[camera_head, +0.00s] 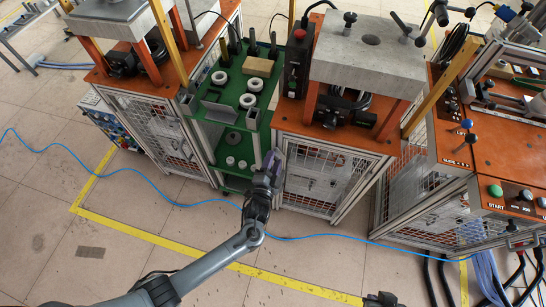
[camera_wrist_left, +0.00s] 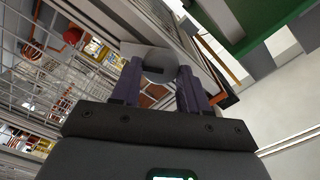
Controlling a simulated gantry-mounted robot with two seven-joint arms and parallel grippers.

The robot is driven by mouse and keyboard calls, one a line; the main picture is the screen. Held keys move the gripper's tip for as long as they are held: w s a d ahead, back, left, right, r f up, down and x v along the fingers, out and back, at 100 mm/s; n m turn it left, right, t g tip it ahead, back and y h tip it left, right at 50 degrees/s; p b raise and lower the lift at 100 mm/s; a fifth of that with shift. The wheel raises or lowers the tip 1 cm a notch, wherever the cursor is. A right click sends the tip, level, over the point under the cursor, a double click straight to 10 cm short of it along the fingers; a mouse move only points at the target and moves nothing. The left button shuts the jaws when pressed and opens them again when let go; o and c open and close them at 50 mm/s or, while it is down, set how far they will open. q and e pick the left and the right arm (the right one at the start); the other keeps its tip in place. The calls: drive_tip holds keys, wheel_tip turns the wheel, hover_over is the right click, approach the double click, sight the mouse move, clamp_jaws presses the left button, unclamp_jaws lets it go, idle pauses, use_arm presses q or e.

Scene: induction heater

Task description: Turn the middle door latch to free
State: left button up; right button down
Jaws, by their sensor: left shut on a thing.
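The middle door (camera_head: 318,178) is a metal-framed mesh door under the orange-topped middle cabinet, and it looks closed. My left gripper (camera_head: 272,160) is at the upper left edge of this door, beside the green shelf unit. In the left wrist view, the purple fingers of my left gripper (camera_wrist_left: 160,82) are shut on the grey, rounded door latch (camera_wrist_left: 158,60), one on each side of it. The latch's exact angle is hard to tell, and in the head view the gripper hides it. A dark part at the bottom edge of the head view may be my right gripper (camera_head: 380,298); its fingers cannot be made out.
The green shelf unit (camera_head: 232,121) with white rings stands close to the left of my gripper. A control panel (camera_head: 520,199) with buttons is at the right. A blue cable (camera_head: 165,201) crosses the floor near the yellow line. The front floor is mostly free.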

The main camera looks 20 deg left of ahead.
use_arm(q)
drive_tip(key=m+p, duration=0.2)
drive_tip(key=m, duration=0.1)
drive_tip(key=shift+r+m, duration=0.1)
drive_tip(key=shift+m, duration=0.2)
drive_tip(key=shift+m+p, duration=0.5)
drive_tip(key=shift+m, duration=0.7)
drive_tip(key=shift+f, duration=0.2)
drive_tip(key=o, duration=1)
drive_tip(key=shift+s+d+p, duration=0.2)
drive_tip(key=shift+s+p, duration=0.25)
drive_tip(key=shift+s, duration=1.35)
drive_tip(key=shift+s+d+p, duration=0.2)
drive_tip(key=shift+s+p, duration=0.3)
drive_tip(key=shift+s, duration=1.25)
drive_tip(key=shift+s+d+p, duration=0.2)
drive_tip(key=shift+s+p, duration=0.25)
drive_tip(key=shift+s, duration=1.35)
